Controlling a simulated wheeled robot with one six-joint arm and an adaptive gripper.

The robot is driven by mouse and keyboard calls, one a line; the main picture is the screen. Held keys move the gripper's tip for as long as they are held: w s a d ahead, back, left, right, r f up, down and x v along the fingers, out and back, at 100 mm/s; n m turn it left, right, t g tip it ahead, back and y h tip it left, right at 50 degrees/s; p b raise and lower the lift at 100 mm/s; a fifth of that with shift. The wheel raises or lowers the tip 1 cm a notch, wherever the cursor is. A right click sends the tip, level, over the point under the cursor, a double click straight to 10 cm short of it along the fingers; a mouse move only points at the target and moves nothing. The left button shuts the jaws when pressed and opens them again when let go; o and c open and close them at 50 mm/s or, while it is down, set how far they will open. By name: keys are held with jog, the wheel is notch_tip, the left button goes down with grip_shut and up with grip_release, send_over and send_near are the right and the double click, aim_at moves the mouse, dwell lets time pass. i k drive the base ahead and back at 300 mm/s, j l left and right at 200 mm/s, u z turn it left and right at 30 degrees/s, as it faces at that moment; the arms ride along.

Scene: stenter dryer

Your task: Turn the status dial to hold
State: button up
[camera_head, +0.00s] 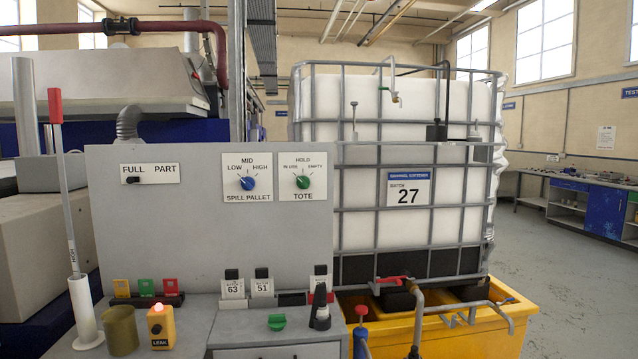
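The dial marked TOTE is a green round knob (303,182) on a white plate (314,193), fixed to the right part of the grey upright panel (200,222). The plate reads IN USE at upper left, HOLD at the top and EMPTY at upper right. The knob's pointer is too small to read with certainty. Beside it on the left is a blue knob (248,183) marked SPILL PALLET, with LOW, MID and HIGH. My gripper is not in view, and nothing covers the green knob.
A FULL/PART slider (133,180) is on the panel's left. Below stand tag holders (233,286), a black cone-shaped item (320,310), a green handle (277,322) and an orange LEAK lamp box (161,328). A caged white tote (400,150) stands right, above a yellow pallet (470,335).

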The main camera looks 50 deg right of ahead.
aim_at(302, 181)
jog(key=l+z, duration=0.2)
jog(key=z, duration=0.7)
